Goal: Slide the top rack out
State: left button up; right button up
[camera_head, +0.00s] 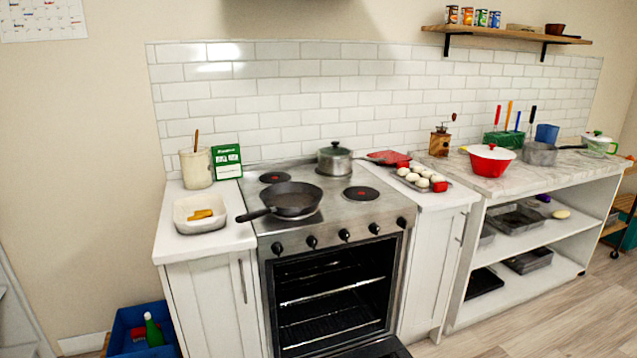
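The oven (335,297) in the middle of the view stands open, with its door (385,348) lowered at the bottom edge of the picture. Inside the dark cavity, the top rack (325,292) shows as a thin metal line across the upper part. A lower rack (328,325) with several bars sits beneath it. Both racks appear to be inside the cavity. Neither of my grippers shows in this view.
A black frying pan (292,199) and a steel pot (335,160) stand on the stovetop above the oven. White cabinets flank the oven. A blue crate (125,318) with a green bottle stands on the floor at left. Open floor (535,325) shows at lower right.

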aim_at(344, 288)
jog(key=i+l+u, duration=0.15)
jog(key=l, duration=0.35)
jog(key=i+l+u, duration=0.15)
jog(key=l, duration=0.35)
jog(key=l+u, duration=0.2)
jog(key=l, duration=0.3)
